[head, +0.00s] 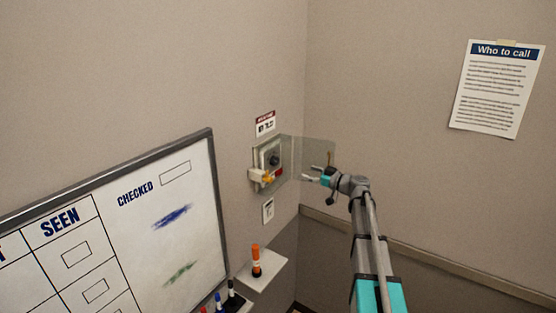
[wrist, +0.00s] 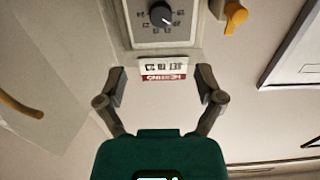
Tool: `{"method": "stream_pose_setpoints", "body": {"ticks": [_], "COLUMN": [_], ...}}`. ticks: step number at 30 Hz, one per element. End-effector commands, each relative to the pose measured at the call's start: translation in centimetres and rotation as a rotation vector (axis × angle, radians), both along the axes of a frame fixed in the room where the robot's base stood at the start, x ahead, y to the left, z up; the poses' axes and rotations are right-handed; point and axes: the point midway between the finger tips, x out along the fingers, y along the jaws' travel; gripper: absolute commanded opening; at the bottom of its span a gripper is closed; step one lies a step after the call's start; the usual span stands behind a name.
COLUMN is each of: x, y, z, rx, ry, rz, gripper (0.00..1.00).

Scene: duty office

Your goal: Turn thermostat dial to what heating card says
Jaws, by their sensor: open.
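The thermostat dial (head: 273,159) is a dark round knob on a pale plate inside a wall box. In the wrist view, the dial (wrist: 160,14) sits at the top edge, with a white pointer mark and numbers around it, partly cut off. The heating card (head: 265,123) is fixed to the wall above the box. In the wrist view, the card (wrist: 163,69) appears upside down with a red band; its setting is too small to read surely. My gripper (head: 312,177) is open and empty, right of the box. In the wrist view, its fingers (wrist: 161,82) frame the card without touching the dial.
A clear cover (head: 317,152) stands swung open on the box's right, with a brownish handle (wrist: 20,107). An orange lever (head: 268,179) sits at the box's lower edge.

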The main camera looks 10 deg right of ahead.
Motion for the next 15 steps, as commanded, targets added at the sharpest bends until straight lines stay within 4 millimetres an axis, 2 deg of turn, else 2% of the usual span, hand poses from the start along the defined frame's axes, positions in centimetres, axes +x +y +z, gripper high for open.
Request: {"method": "stream_pose_setpoints", "body": {"ticks": [15], "x": [0.47], "y": [0.58], "z": [-0.07], "rx": [0.0], "ry": [0.001], "rz": [0.003], "gripper": [0.86]}}
